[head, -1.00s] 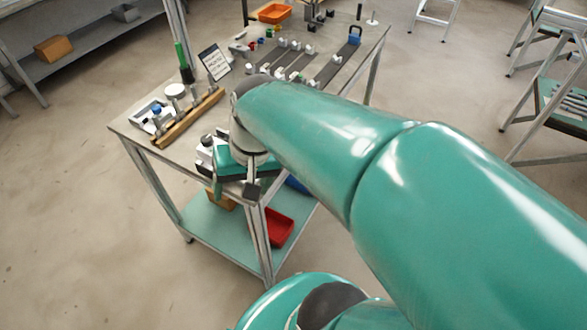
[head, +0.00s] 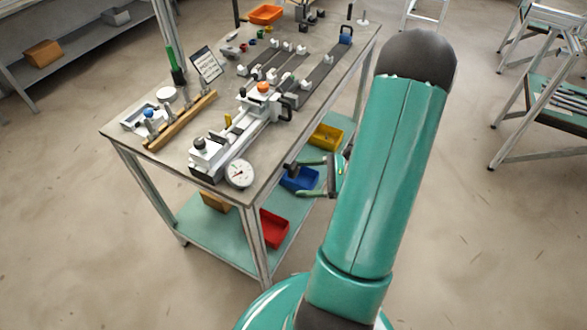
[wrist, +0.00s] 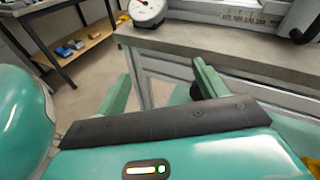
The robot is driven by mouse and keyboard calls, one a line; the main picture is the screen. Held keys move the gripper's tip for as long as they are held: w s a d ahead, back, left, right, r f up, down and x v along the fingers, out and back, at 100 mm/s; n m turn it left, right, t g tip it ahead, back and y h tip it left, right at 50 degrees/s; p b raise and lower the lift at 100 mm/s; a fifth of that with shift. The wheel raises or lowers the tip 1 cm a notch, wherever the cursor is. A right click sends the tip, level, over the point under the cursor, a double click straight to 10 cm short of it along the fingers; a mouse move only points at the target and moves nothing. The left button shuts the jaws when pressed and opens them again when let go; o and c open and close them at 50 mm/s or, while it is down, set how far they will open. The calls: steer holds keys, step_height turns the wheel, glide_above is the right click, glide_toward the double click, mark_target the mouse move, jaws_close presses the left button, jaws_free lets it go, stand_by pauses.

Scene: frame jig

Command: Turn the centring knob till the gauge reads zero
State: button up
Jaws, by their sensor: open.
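The jig (head: 225,145) is a pale metal frame along the front edge of the table. Its round white dial gauge (head: 239,173) hangs at the near corner; the gauge also shows at the top of the wrist view (wrist: 147,10). The needle reading is too small to tell. A dark knob (head: 199,143) stands on the jig's left end and an orange knob (head: 263,88) near its far end. I cannot tell which is the centring knob. My gripper (head: 299,177) is open and empty, off the table's edge, right of the gauge and apart from it. Its two green fingers show in the wrist view (wrist: 160,80).
The table (head: 150,180) has a wooden rack (head: 182,120), a sign (head: 207,64) and rails with clamps behind the jig. Blue (head: 299,179), yellow (head: 326,137) and red (head: 273,228) bins sit below the tabletop. The floor right of the table is clear near my arm.

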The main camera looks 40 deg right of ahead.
mark_target(298, 171)
steer(key=s+d+f+m+t+h, duration=0.5)
steer(key=d+f+m, duration=0.2)
steer(key=d, duration=0.1)
steer(key=x, duration=1.4)
steer(key=shift+a+r, duration=0.1)
steer(key=shift+r, duration=0.25)
steer(key=c, duration=0.9)
